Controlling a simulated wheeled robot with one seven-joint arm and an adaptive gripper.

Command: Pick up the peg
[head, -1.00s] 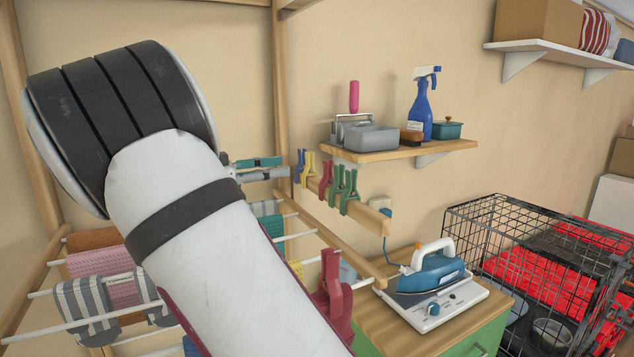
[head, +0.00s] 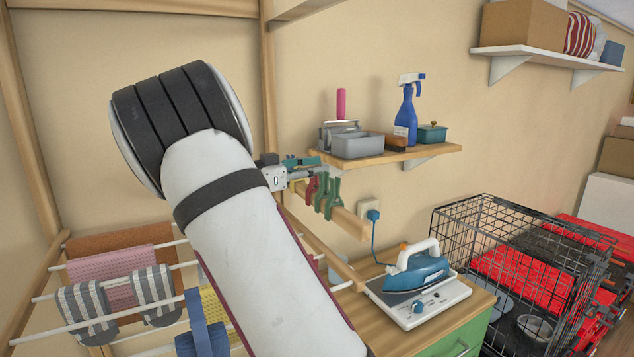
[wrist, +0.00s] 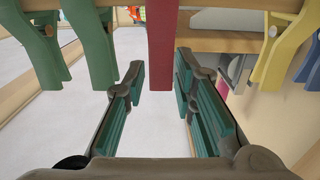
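A red peg (head: 312,187) is clipped on a wooden bar (head: 345,222) below the wall shelf, beside green pegs (head: 331,198). My gripper (head: 303,168) is at the bar, just above and left of the red peg in the head view. In the wrist view my gripper (wrist: 159,78) is open, its teal pads apart. The red peg (wrist: 172,40) reaches down into the gap between the fingertips, close to the right pad. Whether it touches a pad I cannot tell. Green pegs (wrist: 92,45) hang at left, a yellow peg (wrist: 278,48) and a blue peg (wrist: 308,60) at right.
A shelf (head: 440,153) with a spray bottle (head: 406,112) and grey tray is above the bar. An iron (head: 416,274) stands on the cabinet below. A wire crate (head: 520,250) is at right, and a drying rack with cloths at lower left. My arm hides much of the middle.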

